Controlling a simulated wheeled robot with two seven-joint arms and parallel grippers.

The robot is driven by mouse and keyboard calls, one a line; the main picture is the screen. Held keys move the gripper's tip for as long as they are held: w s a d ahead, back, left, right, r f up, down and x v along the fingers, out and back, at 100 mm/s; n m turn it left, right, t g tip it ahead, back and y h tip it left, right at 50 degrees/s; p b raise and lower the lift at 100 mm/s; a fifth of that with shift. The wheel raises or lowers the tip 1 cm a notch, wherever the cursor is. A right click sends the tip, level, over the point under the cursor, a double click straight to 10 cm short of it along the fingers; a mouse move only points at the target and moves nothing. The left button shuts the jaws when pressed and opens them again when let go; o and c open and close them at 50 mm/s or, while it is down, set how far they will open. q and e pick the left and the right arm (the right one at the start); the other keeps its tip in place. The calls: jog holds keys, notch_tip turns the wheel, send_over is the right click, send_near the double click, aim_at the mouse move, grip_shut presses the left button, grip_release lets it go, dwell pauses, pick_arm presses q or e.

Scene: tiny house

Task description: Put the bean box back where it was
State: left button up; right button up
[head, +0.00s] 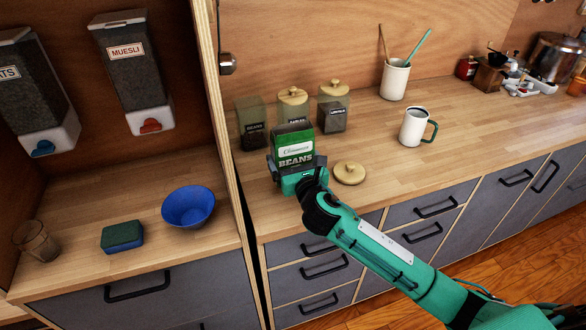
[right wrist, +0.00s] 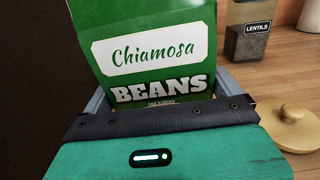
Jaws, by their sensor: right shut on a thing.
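The green bean box (head: 293,146) stands roughly upright at the counter's left end, in front of the glass jars. My right gripper (head: 296,168) is shut on its lower part, with one finger on each side. In the right wrist view the box (right wrist: 155,50) fills the middle, its "Chiamosa BEANS" label facing the camera and slightly tilted, between the fingers of the gripper (right wrist: 160,105). The box's bottom is hidden by the gripper, so I cannot tell whether it touches the counter. My left gripper is not in view.
A beans jar (head: 252,125) without a lid, two lidded jars (head: 293,105) (head: 333,108) and a loose wooden lid (head: 349,172) are close by. A white mug (head: 414,127) stands further right. A wooden partition (head: 226,110) rises at left.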

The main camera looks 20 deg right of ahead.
notch_tip(320, 180, down, 3)
jog(key=shift+r, duration=0.1)
jog(key=shift+f, duration=0.3)
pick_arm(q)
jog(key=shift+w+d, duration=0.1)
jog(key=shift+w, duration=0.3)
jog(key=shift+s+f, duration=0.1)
pick_arm(e)
jog(key=shift+f, duration=0.1)
jog(key=o, duration=0.7)
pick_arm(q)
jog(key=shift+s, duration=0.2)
